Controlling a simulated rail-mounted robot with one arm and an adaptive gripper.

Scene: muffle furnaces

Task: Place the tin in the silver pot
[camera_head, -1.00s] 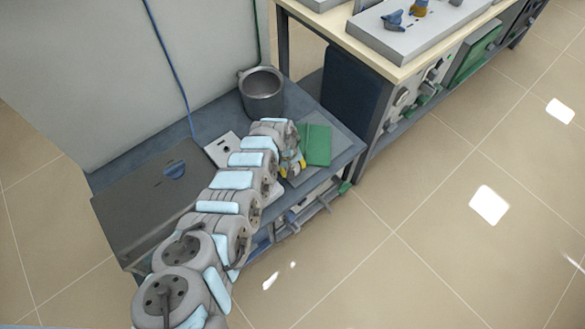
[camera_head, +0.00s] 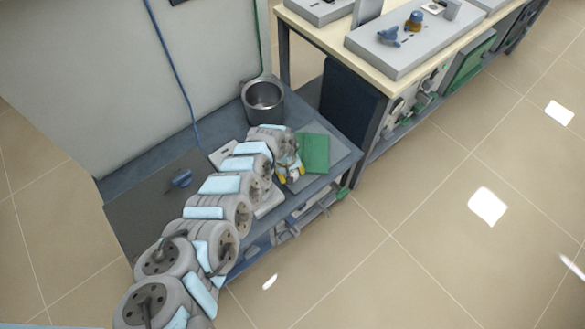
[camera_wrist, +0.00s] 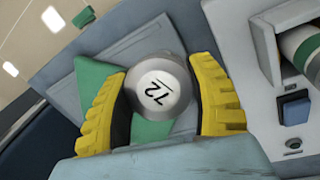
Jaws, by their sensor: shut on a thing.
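In the head view my gripper (camera_head: 289,171) is low over the right part of the blue-grey bench, and the tin is hard to make out there. The silver pot (camera_head: 263,99) stands upright at the back of the bench, against the wall, behind my gripper. It is open at the top and its visible inside looks empty.
A green sheet (camera_head: 314,153) lies just right of my gripper. A grey device with a blue button (camera_wrist: 294,109) is close at the right in the wrist view. A dark panel (camera_head: 140,200) with a blue knob lies at left. A higher table (camera_head: 385,75) stands at right.

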